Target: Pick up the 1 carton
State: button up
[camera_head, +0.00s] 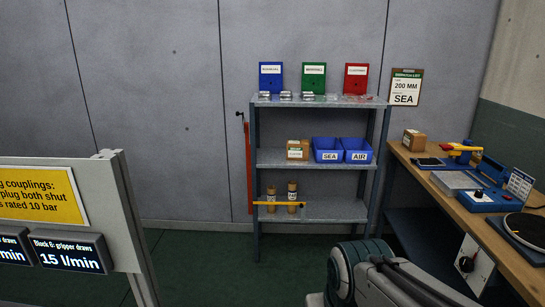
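Two small brown cartons are in view. One carton (298,149) with a pale label stands on the middle shelf, left of the blue bins. The other carton (414,140) stands at the far end of the wooden bench on the right. Its markings are too small to read. Part of my arm shows at the bottom, in front of the shelf unit and well short of both cartons. My gripper is not in view.
The shelf unit (315,158) holds blue SEA (328,150) and AIR (356,150) bins, with brown cylinders (292,192) below. The bench (460,205) carries blue equipment (490,197). A sign panel (90,250) stands at left. Green floor (200,262) is clear between panel and shelves.

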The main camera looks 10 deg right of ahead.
aim_at(414, 141)
jog(key=z, duration=0.05)
jog(key=i, duration=1.55)
jog(key=z, duration=0.6)
jog(key=i, duration=1.55)
jog(key=z, duration=1.1)
jog(key=i, duration=1.2)
jog(key=z, duration=0.4)
